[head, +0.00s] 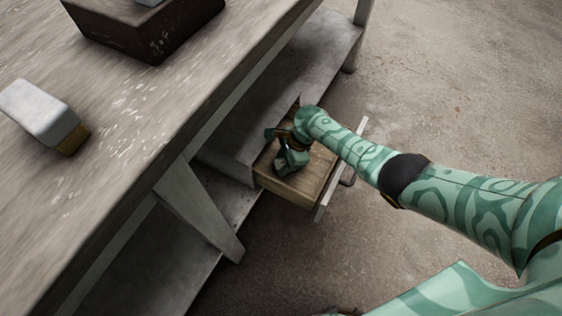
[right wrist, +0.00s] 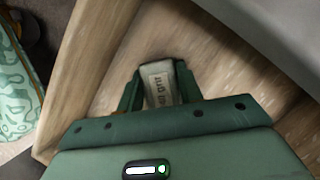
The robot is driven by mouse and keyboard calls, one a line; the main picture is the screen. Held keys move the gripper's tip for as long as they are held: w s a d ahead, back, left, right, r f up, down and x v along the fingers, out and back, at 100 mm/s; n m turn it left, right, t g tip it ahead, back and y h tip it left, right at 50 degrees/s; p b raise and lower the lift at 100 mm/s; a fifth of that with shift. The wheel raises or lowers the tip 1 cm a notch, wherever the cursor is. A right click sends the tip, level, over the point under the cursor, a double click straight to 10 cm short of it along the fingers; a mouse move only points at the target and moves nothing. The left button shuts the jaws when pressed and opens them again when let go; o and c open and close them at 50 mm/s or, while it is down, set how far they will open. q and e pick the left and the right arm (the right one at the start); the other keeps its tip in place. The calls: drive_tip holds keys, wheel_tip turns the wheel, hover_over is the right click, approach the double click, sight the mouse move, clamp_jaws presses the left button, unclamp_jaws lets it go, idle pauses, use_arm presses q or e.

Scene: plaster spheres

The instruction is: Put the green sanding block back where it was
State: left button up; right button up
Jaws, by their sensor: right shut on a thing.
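My right gripper (head: 286,163) reaches down into an open wooden drawer (head: 308,185) under the table. My left gripper is not in view.
The worn table (head: 125,130) fills the left. On it are a pale block with a brown end (head: 40,108) and a dark box (head: 150,28). A table leg (head: 200,205) stands left of the drawer. Concrete floor (head: 450,80) is clear at the right.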

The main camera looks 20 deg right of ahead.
drive_tip(key=shift+f, duration=0.2)
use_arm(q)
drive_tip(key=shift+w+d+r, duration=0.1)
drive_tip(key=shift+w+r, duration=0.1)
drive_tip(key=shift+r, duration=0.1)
use_arm(e)
drive_tip(key=shift+r, duration=0.15)
drive_tip(key=o, duration=0.6)
drive_tip(key=shift+f, duration=0.25)
drive_tip(key=o, duration=0.5)
drive_tip(key=shift+c, duration=0.2)
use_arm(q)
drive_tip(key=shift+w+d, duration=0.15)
